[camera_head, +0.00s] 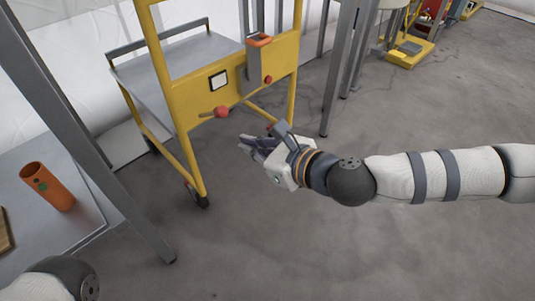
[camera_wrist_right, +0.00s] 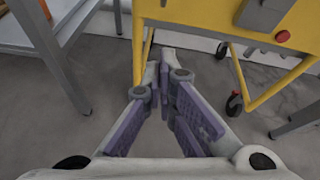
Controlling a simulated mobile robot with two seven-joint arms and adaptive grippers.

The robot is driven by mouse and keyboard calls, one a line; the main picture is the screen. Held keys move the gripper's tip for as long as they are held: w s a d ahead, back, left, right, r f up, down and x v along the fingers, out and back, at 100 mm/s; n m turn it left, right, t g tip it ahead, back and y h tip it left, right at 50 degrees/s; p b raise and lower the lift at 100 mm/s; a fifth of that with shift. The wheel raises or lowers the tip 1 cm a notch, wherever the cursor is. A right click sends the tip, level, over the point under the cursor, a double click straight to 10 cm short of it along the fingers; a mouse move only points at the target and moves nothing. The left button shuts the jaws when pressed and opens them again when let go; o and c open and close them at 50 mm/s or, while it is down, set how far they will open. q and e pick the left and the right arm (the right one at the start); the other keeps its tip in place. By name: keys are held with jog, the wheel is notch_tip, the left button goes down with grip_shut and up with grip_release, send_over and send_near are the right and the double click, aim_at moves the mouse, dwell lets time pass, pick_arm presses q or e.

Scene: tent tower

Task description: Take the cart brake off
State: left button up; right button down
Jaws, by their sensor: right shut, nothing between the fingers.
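The yellow cart (camera_head: 175,75) stands ahead, with a grey deck (camera_head: 180,65) behind its yellow front panel. A lever with a red knob (camera_head: 221,112) sticks out low on the panel. A grey bracket with an orange-topped handle (camera_head: 258,41) and a red button (camera_head: 268,79) sit to its right. I cannot tell which one is the brake. My right gripper (camera_head: 243,143) is shut and empty, below and right of the red knob, apart from it. In the right wrist view its fingers (camera_wrist_right: 165,62) point at the cart's yellow panel (camera_wrist_right: 205,12). My left gripper is out of view.
A grey table (camera_head: 95,205) with an orange cup (camera_head: 47,186) stands at the left, with a grey post beside it. Grey posts (camera_head: 345,65) rise right of the cart. Yellow equipment (camera_head: 410,52) stands at the back right. The floor at lower right is clear.

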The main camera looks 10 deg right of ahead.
aim_at(211, 114)
jog(key=shift+w+a+r, duration=0.55)
jog(key=shift+a+r, duration=0.05)
jog(key=shift+r, duration=0.15)
jog(key=shift+w+a+r, duration=0.5)
jog(key=shift+a+r, duration=0.05)
jog(key=shift+r, duration=0.15)
pick_arm(q)
jog(key=shift+p, duration=0.3)
